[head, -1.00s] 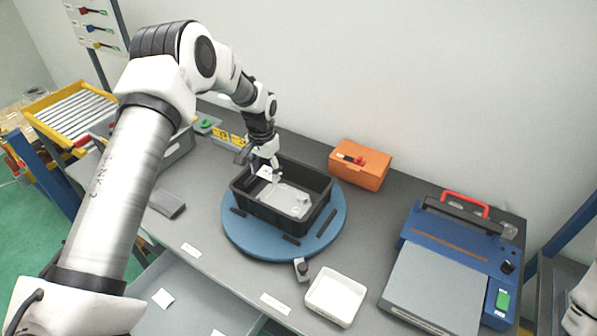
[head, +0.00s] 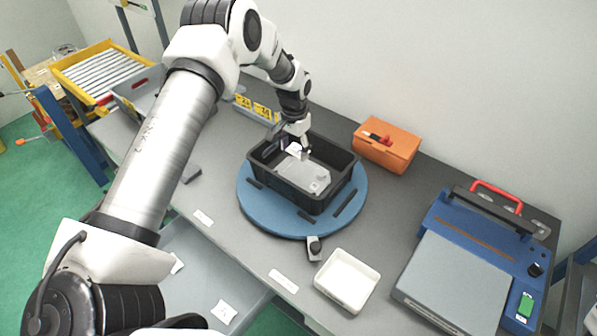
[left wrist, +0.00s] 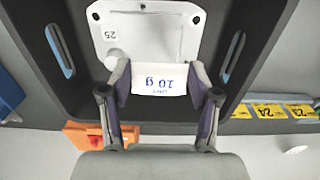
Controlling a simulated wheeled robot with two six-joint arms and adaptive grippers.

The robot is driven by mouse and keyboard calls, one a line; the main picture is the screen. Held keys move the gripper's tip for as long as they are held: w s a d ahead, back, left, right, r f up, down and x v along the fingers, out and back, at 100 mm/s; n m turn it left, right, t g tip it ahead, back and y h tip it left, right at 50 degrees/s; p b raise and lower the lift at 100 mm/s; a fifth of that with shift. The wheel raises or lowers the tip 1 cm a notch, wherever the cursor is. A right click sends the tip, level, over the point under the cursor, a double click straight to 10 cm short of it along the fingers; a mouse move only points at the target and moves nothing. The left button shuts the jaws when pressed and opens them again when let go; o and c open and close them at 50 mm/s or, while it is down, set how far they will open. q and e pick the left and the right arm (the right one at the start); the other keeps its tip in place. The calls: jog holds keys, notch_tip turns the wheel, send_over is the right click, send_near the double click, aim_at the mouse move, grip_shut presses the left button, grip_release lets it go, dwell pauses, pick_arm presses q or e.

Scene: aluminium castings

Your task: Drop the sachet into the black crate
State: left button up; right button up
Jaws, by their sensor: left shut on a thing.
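The black crate (head: 335,196) stands on a blue round turntable (head: 258,205) on the grey bench. A light grey casting plate (head: 312,178) lies inside it; the left wrist view shows it with a "25" mark (left wrist: 111,35). My left gripper (head: 297,150) is over the far left part of the crate, pointing down. It is shut on a white sachet (left wrist: 160,80) with blue "10 g" print. The sachet is above the crate's inside; its height over the plate is hard to judge. My right gripper is not in view.
An orange box (head: 388,148) stands behind right of the crate. A white tray (head: 346,281) and a small grey block (head: 314,248) are in front. A blue machine (head: 480,260) fills the right. Yellow number tags (head: 262,111) stand at the back left.

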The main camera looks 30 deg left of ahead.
pick_arm(q)
jog(key=o, duration=1)
jog(key=shift+s+r, duration=0.25)
jog(key=shift+s, duration=0.1)
jog(key=shift+w+f, duration=0.25)
jog(key=shift+w, duration=0.1)
notch_tip(320, 180, up, 12)
jog(key=shift+r, duration=0.1)
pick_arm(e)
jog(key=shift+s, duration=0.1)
